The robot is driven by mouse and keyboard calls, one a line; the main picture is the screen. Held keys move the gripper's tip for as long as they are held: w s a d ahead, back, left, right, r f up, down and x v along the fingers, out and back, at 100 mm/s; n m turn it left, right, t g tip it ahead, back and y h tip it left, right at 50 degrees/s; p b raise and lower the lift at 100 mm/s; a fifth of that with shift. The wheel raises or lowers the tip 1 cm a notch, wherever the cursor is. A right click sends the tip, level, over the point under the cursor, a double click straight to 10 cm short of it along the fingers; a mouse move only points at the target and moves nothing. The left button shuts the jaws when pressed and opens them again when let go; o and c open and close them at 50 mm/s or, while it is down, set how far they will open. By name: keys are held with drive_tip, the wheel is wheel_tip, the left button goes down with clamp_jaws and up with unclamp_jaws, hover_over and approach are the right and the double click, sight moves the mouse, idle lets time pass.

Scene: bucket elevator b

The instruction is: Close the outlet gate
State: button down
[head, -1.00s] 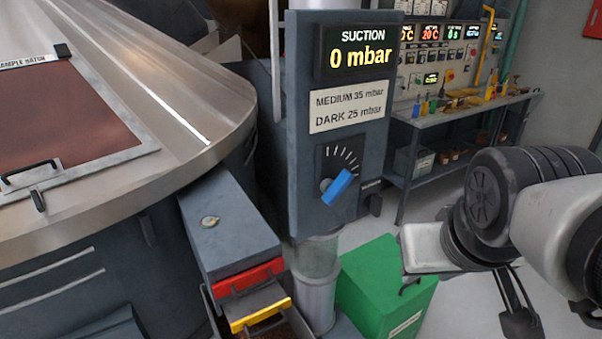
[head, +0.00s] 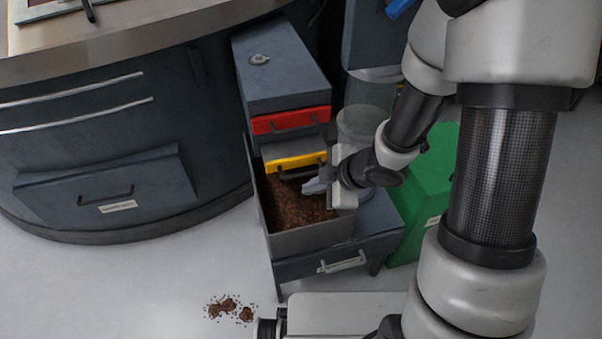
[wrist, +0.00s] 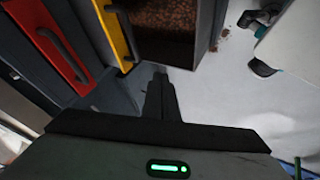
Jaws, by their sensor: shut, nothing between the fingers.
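A dark grey outlet housing (head: 283,70) juts from the round vessel, with a red-fronted slide (head: 290,121) above a yellow-fronted slide (head: 295,163). Each has a dark bar handle. The yellow slide stands out from the housing, above a bin of brown granules. Which of the two is the outlet gate, I cannot tell. My gripper (head: 316,187) is shut and empty, just below and to the right of the yellow front. In the wrist view, my fingertips (wrist: 160,73) are together, below the yellow slide (wrist: 115,30); the red slide (wrist: 48,43) is at the left.
The grey bin (head: 310,240) stands below the slides, with a handled drawer (head: 343,262) under it. A green box (head: 408,205) is to the right. Spilled granules (head: 228,308) lie on the floor. Open floor is at the lower left.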

drive_tip(key=w+a+f+b, duration=0.3)
drive_tip(key=w+a+f, duration=0.2)
drive_tip(key=w+f, duration=0.1)
drive_tip(key=shift+w+f, duration=0.4)
drive_tip(key=shift+w, duration=0.4)
